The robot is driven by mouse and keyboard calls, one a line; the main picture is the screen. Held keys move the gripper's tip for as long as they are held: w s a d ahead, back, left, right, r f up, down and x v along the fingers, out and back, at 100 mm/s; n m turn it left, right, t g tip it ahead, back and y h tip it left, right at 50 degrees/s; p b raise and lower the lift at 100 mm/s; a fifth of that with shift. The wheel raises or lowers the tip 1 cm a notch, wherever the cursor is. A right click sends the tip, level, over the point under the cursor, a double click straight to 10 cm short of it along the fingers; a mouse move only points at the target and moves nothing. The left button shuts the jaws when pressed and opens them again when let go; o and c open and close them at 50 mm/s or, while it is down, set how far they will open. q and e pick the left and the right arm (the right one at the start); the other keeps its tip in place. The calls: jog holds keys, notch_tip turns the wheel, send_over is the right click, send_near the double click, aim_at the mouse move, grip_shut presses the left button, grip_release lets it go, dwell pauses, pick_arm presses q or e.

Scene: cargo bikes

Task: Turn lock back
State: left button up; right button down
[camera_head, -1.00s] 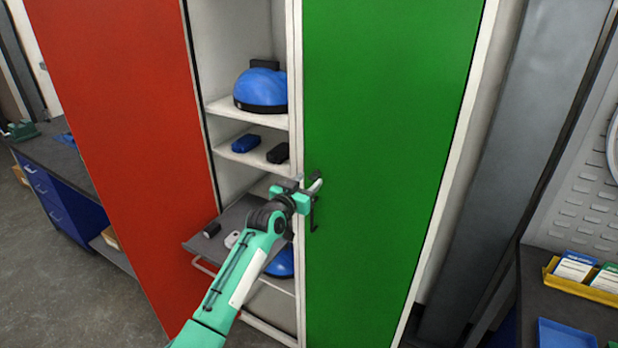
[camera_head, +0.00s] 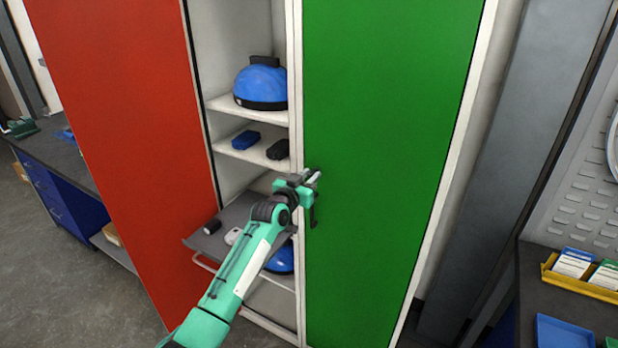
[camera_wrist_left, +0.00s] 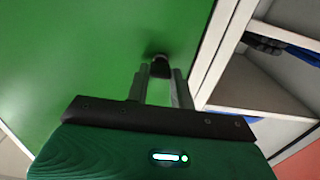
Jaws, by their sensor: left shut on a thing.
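The green locker door (camera_head: 385,130) is closed, and its black lock handle (camera_head: 313,212) sits at the door's left edge. My left gripper (camera_head: 313,181) is at the lock, its jaws shut on it. In the left wrist view the dark lock (camera_wrist_left: 160,66) shows between the two fingers of my left gripper (camera_wrist_left: 158,80), against the green door. The fingers hide part of the lock, so its exact angle is hard to tell. My right gripper is in neither view.
The red door (camera_head: 130,150) stands open at the left. Beside it, open shelves hold a blue helmet (camera_head: 261,84), a blue case (camera_head: 245,140) and a black case (camera_head: 278,150). A pulled-out grey tray (camera_head: 215,243) lies lower. A dark bench (camera_head: 575,310) stands at the right.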

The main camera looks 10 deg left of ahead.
pick_arm(q)
jog(key=shift+n, duration=0.3)
jog(key=n, duration=0.3)
jog(key=shift+n, duration=0.4)
jog(key=n, duration=0.4)
jog(key=shift+a+n, duration=0.1)
jog(key=shift+n, duration=0.2)
jog(key=n+p, duration=0.1)
jog(key=n, duration=0.3)
jog(key=n+p, duration=0.1)
jog(key=n, duration=0.3)
jog(key=shift+f+n, duration=0.15)
jog(key=shift+n, duration=0.15)
jog(key=o, duration=1)
jog(key=shift+a, duration=0.1)
jog(key=b+v, duration=0.3)
jog(key=v, duration=1)
jog(key=shift+s+a, duration=0.15)
jog(key=shift+s, duration=0.15)
